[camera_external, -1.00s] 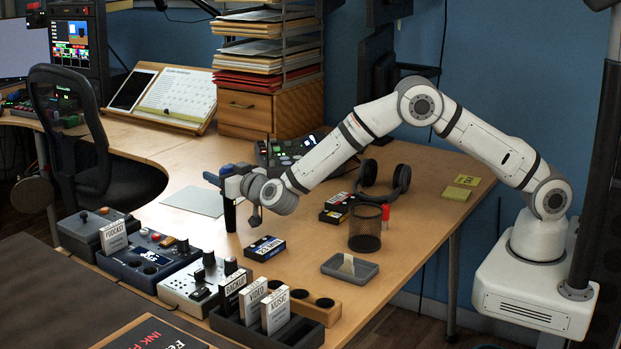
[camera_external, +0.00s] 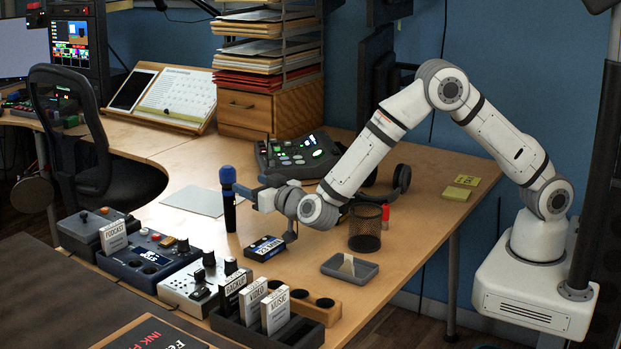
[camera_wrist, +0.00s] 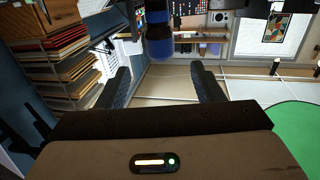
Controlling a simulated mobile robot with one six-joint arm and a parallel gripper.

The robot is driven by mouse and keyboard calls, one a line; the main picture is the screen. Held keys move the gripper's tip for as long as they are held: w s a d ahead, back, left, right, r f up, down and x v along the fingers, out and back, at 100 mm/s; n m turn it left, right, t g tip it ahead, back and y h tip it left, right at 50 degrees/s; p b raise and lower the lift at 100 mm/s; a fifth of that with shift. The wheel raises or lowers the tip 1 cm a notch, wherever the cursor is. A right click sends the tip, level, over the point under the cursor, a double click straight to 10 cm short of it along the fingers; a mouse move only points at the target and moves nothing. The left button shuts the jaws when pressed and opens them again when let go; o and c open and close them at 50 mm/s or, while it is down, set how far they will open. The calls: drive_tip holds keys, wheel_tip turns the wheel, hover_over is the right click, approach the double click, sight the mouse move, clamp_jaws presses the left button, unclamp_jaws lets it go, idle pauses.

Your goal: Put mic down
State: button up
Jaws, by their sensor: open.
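The mic (camera_external: 229,200) stands upright on the desk, with a blue head and a dark body. In the external view my gripper (camera_external: 247,190) is just to its right, at the height of its upper body. In the wrist view my gripper (camera_wrist: 161,82) is open, with an empty gap between its two dark fingers. The mic (camera_wrist: 158,30) shows there beyond the fingertips, blue and black, cut off by the top edge. It looks clear of the fingers.
A mesh cup (camera_external: 365,229) and a grey tray (camera_external: 349,268) stand to the right. Control boxes (camera_external: 150,262) line the front edge. A flat grey sheet (camera_external: 195,201) lies left of the mic.

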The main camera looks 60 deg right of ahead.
drive_tip(key=s+d+r+n+g+y, duration=0.3)
drive_tip(key=d+r+g+y, duration=0.4)
drive_tip(key=d, duration=0.5)
drive_tip(key=s+d+f+g+h, duration=0.1)
drive_tip(key=s+d+g, duration=0.2)
drive_tip(key=s+d, duration=0.4)
drive_tip(key=s+d+f+g+h, duration=0.1)
drive_tip(key=s+d+g, duration=0.1)
drive_tip(key=s+d, duration=0.6)
drive_tip(key=s+d+f+g+h, duration=0.1)
drive_tip(key=s+d+g, duration=0.2)
drive_tip(key=s, duration=1.5)
drive_tip(key=d, duration=0.4)
drive_tip(key=shift+s+d+m+g+h, duration=0.2)
drive_tip(key=shift+d+m+g+h, duration=0.1)
drive_tip(key=shift+m, duration=0.1)
